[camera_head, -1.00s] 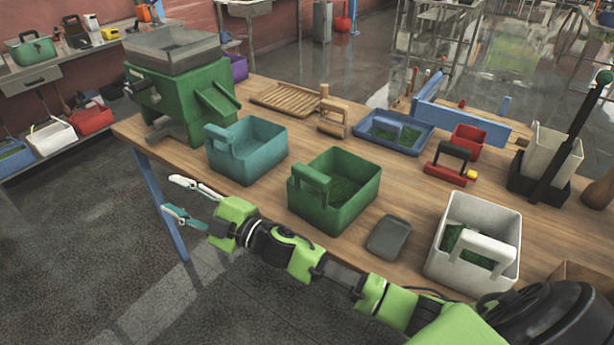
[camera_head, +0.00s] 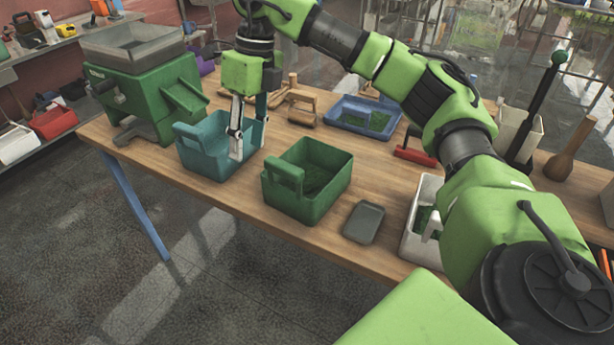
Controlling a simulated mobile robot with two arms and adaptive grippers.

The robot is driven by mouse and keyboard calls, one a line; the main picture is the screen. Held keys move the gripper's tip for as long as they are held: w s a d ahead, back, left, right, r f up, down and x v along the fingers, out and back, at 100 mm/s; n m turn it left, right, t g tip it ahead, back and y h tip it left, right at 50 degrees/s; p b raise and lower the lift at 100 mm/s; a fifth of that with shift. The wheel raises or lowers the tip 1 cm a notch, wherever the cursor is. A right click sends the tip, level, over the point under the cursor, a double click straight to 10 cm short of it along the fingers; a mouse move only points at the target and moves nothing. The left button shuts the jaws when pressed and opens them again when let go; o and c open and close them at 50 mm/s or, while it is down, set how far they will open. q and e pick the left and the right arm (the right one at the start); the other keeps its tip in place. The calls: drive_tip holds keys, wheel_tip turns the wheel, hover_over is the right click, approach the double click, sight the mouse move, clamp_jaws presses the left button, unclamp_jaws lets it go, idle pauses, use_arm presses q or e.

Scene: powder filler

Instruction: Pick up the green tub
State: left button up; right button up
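The green tub (camera_head: 310,200) stands upright on the wooden table, with a handle on its left side and some green material inside. My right gripper (camera_head: 248,140) points down over the teal tub (camera_head: 208,157), left of and behind the green tub. Its two fingers are apart with nothing seen between them. The fingertips overlap the right part of the teal tub in the picture; whether they touch it I cannot tell. My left gripper is not in view.
A green machine with a grey hopper (camera_head: 135,45) stands at the table's left end. A grey lid-like piece (camera_head: 363,222) lies right of the green tub. A white tub (camera_head: 420,220) is partly hidden by my arm. A blue tray (camera_head: 345,112) lies behind.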

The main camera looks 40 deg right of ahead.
sight(283, 164)
drive_tip(key=s+d+r+m+h, duration=0.1)
drive_tip(key=s+d+r+h, duration=0.15)
drive_tip(key=d, duration=0.45)
drive_tip(key=f, duration=0.4)
drive_tip(key=w+f+p, duration=0.1)
drive_tip(key=f, duration=0.2)
drive_tip(key=shift+f, duration=0.1)
drive_tip(key=f, duration=0.1)
drive_tip(key=f+p, duration=0.1)
drive_tip(key=f, duration=0.1)
drive_tip(key=f+p, duration=0.1)
drive_tip(key=shift+s+a+f, duration=0.25)
drive_tip(key=shift+s+a, duration=0.1)
drive_tip(key=shift+s, duration=0.05)
drive_tip(key=shift+f, duration=0.55)
clamp_jaws()
